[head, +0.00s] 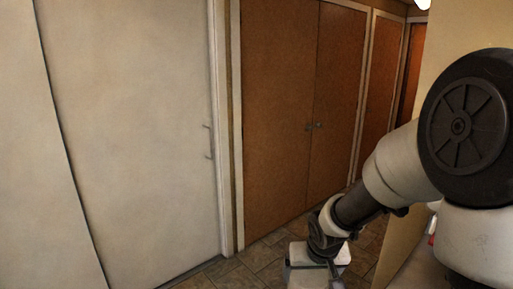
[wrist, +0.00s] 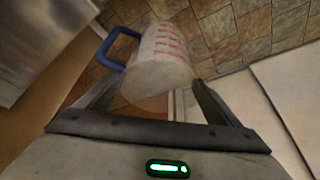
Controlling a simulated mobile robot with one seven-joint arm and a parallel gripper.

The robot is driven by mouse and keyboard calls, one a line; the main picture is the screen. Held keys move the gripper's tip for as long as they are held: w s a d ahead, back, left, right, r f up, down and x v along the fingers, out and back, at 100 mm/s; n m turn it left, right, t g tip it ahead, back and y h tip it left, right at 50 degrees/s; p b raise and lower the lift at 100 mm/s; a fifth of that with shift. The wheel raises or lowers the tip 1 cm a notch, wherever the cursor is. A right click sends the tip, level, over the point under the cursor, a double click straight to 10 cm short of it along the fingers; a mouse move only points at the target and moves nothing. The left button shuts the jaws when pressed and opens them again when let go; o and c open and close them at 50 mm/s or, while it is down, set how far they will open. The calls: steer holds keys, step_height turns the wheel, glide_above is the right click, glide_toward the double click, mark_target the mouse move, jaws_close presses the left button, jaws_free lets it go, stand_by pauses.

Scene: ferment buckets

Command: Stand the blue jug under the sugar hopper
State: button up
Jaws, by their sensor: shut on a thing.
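A pale measuring jug with red markings and a blue handle (wrist: 163,62) is in the wrist view, tilted in the picture. My gripper (wrist: 155,100) is shut on it, with one finger on either side. The blue handle (wrist: 117,48) sticks out to the left. The jug's lower part comes close to the gripper body. In the head view, my gripper (head: 316,268) is low in the middle, cut by the bottom edge, and the jug cannot be told apart there. The sugar hopper is not seen in either view.
Brown doors (head: 290,110) and a pale door (head: 130,130) line the wall. Tiled floor (head: 258,262) lies below them. A tan wall or panel (head: 408,255) stands at the right beside my arm. In the wrist view, a pale surface (wrist: 290,90) is at the right.

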steer(key=s+f, duration=0.1)
steer(key=f, duration=0.1)
steer(key=s+f, duration=0.2)
steer(key=shift+s+f, duration=0.1)
steer(key=shift+s, duration=0.15)
